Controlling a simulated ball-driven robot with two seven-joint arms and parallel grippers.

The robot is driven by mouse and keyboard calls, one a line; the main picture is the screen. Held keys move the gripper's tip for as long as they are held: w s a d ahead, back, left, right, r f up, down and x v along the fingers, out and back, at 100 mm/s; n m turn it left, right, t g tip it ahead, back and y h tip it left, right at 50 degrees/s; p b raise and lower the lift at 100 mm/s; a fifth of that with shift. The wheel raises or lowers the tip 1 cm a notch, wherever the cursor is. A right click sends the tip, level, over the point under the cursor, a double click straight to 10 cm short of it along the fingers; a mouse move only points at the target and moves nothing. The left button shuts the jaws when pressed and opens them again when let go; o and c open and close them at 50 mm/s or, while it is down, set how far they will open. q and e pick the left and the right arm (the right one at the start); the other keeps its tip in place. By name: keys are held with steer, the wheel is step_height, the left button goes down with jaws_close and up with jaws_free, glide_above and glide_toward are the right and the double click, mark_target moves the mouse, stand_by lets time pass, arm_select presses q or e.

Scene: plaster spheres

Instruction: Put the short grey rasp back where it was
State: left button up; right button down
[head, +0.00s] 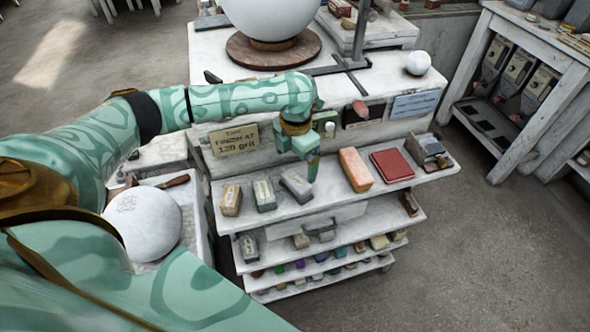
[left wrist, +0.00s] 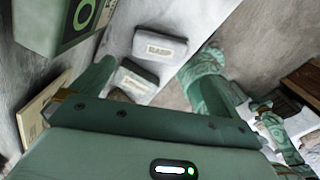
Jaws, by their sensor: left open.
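I cannot pick out a short grey rasp with certainty in either view. A tool with a brown wooden handle (head: 175,181) lies on the low surface at the left, but I cannot tell whether it is a rasp. My left gripper (head: 313,170) reaches down over the top shelf, just right of a grey block (head: 297,186) and left of an orange block (head: 355,169). In the left wrist view its jaws are apart, and pale labelled blocks (left wrist: 160,47) show beyond them. I see nothing held. My right gripper is out of view.
The stepped white shelves (head: 325,199) hold several abrasive blocks. A red pad (head: 392,165) lies right of the orange block. A sign (head: 234,139) stands behind the shelf's left part. A large white sphere (head: 270,14) sits on the bench; another sphere (head: 143,222) is at lower left.

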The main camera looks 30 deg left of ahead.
arm_select(q)
step_height(320, 180, up, 4)
steer(key=shift+f, duration=0.25)
